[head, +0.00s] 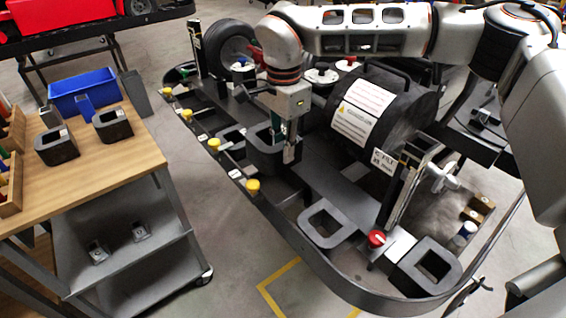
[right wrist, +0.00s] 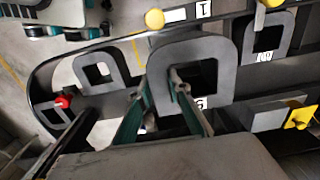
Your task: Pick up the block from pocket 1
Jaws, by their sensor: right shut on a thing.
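My right gripper (head: 284,153) is shut on a dark grey block (head: 268,169) with a square hole, over the near side of the kart. In the right wrist view, its two green-padded fingers (right wrist: 160,92) straddle one wall of this block (right wrist: 224,65), one finger inside the hole and one outside. The block looks larger there than the other blocks and seems raised, but its underside is hidden. A label reading 1 (right wrist: 203,10) shows just beyond it, marking pocket 1; the pocket floor is covered. My left gripper is out of view.
Other grey blocks sit on the kart at the front (head: 328,224) and front right (head: 430,265). Yellow knobs (head: 252,186) line the near rail. A black drum (head: 384,110) stands right of my gripper. A wooden-topped cart (head: 125,165) stands left, across open floor.

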